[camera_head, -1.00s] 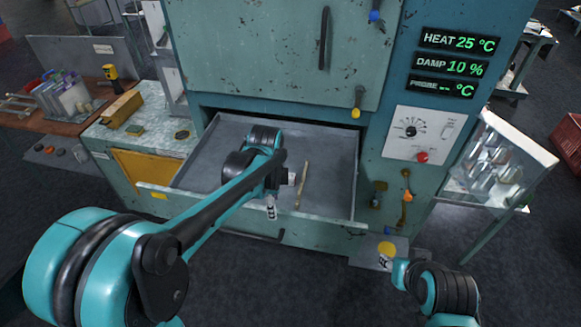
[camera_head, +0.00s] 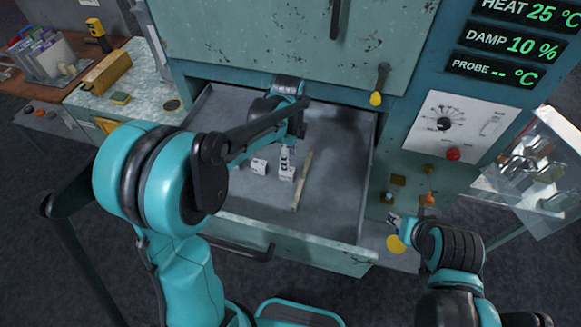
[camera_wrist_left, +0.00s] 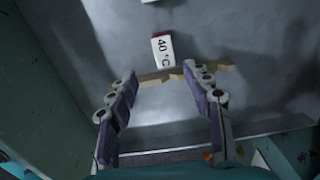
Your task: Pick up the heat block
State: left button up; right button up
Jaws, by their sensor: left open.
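A small white block (camera_head: 286,173) with a dark marking lies in the open drawer. In the left wrist view this block (camera_wrist_left: 162,48) reads "40 °C" and has a red edge. A second white block (camera_head: 258,166) lies to its left; only its edge shows at the top of the left wrist view. My left gripper (camera_wrist_left: 159,75) is open and empty, its fingers pointing toward the 40 °C block, which lies beyond the tips. In the head view the left gripper (camera_head: 285,152) is above that block. My right gripper (camera_head: 394,221) is outside the drawer at right; its fingers are unclear.
A notched wooden strip (camera_head: 302,182) lies beside the block and crosses under the left fingertips in the wrist view. The drawer's front rim (camera_head: 300,242) and walls surround the blocks. Panel knobs and a red button (camera_head: 453,154) are at right. The drawer floor is otherwise clear.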

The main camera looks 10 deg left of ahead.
pick_arm(q)
jog(key=shift+w+f, duration=0.15)
jog(key=shift+f, duration=0.25)
jog(key=f, duration=0.5)
jog(key=a+f, duration=0.1)
jog(key=f, duration=0.1)
jog(key=shift+w+f+b, duration=0.2)
jog(key=shift+w+b, duration=0.1)
jog(key=shift+b, duration=0.1)
jog(key=shift+s+d, duration=0.1)
grip_shut()
